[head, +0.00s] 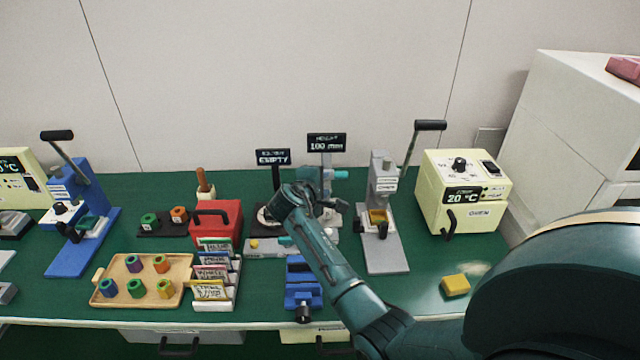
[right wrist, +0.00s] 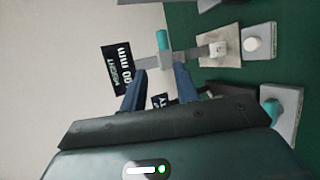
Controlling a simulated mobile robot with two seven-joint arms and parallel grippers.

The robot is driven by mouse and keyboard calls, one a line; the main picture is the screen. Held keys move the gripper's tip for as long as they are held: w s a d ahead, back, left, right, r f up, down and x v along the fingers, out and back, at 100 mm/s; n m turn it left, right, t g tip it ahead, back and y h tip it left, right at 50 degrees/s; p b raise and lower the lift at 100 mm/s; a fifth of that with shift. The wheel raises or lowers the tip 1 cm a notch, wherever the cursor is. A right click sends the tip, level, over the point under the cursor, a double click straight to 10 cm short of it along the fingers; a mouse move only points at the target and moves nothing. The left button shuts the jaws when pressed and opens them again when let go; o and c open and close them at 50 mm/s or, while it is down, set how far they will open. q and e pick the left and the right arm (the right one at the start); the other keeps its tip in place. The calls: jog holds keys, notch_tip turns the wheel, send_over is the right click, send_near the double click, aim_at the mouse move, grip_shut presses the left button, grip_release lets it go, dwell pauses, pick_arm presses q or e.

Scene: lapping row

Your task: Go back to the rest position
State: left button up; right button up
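My right arm (head: 335,265) comes in from the lower right of the head view and reaches over the middle of the bench. Its wrist end covers part of the height gauge and the round plate by the EMPTY display; its fingers are hidden there. In the right wrist view my right gripper (right wrist: 160,88) shows two blue fingers set apart, with nothing held between them. Beyond the fingers are the gauge's teal knob (right wrist: 163,40) and the 100 mm display (right wrist: 117,70). My left gripper is in neither view.
The green bench (head: 405,290) holds a red box (head: 230,222), a wooden tray (head: 180,262) of coloured nuts, a blue vise (head: 303,280), a grey press (head: 384,250), a cream oven (head: 463,190) and a yellow block (head: 455,285). A blue press (head: 85,245) stands left.

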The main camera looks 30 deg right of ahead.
jog(key=shift+s, duration=0.1)
jog(key=s+a+f+m+g+y, duration=0.1)
jog(key=s+a+f+m+y, duration=0.2)
jog(key=s, duration=0.5)
jog(key=s+a+f+m+g+y, duration=0.1)
jog(key=s+a+f, duration=0.1)
jog(key=s+f, duration=0.45)
jog(key=s+a+r+m+g+y, duration=0.15)
jog(key=s+a+y, duration=0.35)
jog(key=s, duration=0.6)
jog(key=s+a+r+m+g+y, duration=0.1)
jog(key=s+a+r+m+y, duration=0.1)
jog(key=s+a, duration=0.7)
jog(key=w+a+f+n+t+y, duration=0.1)
jog(key=w+a+f+t+y, duration=0.1)
jog(key=f+t, duration=0.5)
notch_tip(320, 180, down, 4)
jog(key=shift+w+a+r, duration=0.1)
jog(key=shift+w+a, duration=0.55)
jog(key=shift+w, duration=0.3)
